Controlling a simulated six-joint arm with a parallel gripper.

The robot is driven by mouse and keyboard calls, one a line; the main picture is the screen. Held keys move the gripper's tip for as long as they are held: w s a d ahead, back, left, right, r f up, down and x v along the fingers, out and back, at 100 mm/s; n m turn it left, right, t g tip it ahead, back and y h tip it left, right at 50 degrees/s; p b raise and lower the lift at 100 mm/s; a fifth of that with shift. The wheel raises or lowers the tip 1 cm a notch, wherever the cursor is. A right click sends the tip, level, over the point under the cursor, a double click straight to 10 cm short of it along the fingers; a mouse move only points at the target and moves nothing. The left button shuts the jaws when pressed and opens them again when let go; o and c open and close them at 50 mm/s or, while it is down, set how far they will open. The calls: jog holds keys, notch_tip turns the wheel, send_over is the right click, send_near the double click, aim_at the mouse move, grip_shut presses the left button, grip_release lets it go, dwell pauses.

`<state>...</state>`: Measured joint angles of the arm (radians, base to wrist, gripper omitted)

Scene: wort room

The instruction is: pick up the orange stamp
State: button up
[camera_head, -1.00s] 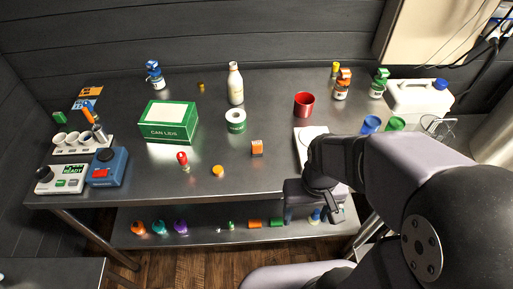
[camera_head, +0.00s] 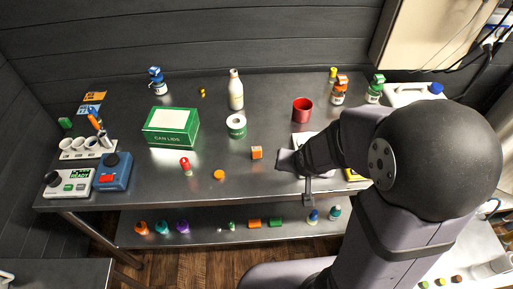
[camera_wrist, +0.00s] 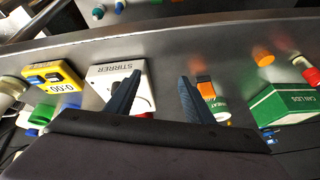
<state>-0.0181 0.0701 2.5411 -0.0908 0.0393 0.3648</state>
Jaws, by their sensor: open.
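A small orange block (camera_head: 256,153) stands on the steel bench in the head view, the nearest orange thing to my gripper. It also shows in the wrist view (camera_wrist: 203,87), just right of the right finger, with an orange top and darker side. I cannot tell for sure that it is a stamp. A flat orange disc (camera_head: 219,174) lies to its left on the bench; the wrist view shows the disc too (camera_wrist: 263,56). My gripper (camera_wrist: 160,77) is open and empty. In the head view it is just right of the block and apart from it.
The white stirrer (camera_wrist: 112,76) lies close by my left finger, with a yellow scale (camera_wrist: 54,82) beyond. A green-white roll (camera_head: 236,126), a can lids box (camera_head: 171,127) and a red cup (camera_head: 302,110) stand behind. The front bench edge near the block is clear.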

aim_at(259, 152)
jog(key=w, duration=0.1)
jog(key=w+a+r+t, duration=0.1)
jog(key=w, duration=0.1)
jog(key=w+a+t, duration=0.1)
jog(key=shift+w+r+m+y, duration=0.15)
jog(key=shift+w+m+y, duration=0.15)
jog(key=shift+w, duration=0.1)
jog(key=w+a+t, duration=0.2)
jog(key=a, duration=0.1)
jog(key=w+a+t+y, duration=0.1)
jog(key=w, duration=0.1)
jog(key=shift+a+f+n, duration=0.25)
jog(key=shift+n, duration=0.15)
jog(key=shift+w+a+n+t+p, duration=0.2)
jog(key=shift+a+t+p, duration=0.05)
jog(key=shift+a+t, duration=0.25)
jog(key=shift+w+a+n+t+p, duration=0.2)
jog(key=shift+a+t, duration=0.2)
jog(key=shift+t, duration=0.2)
jog(key=shift+s+a+f+n+t, duration=0.3)
jog(key=shift+s+a+f+n, duration=0.1)
jog(key=shift+s+f+n, duration=0.4)
jog(key=shift+s+f+n+h+p, duration=0.35)
jog(key=shift+s+f+n, duration=0.25)
jog(key=shift+f, duration=0.2)
jog(key=shift+w+f+b, duration=0.15)
jog(key=shift+b, duration=0.25)
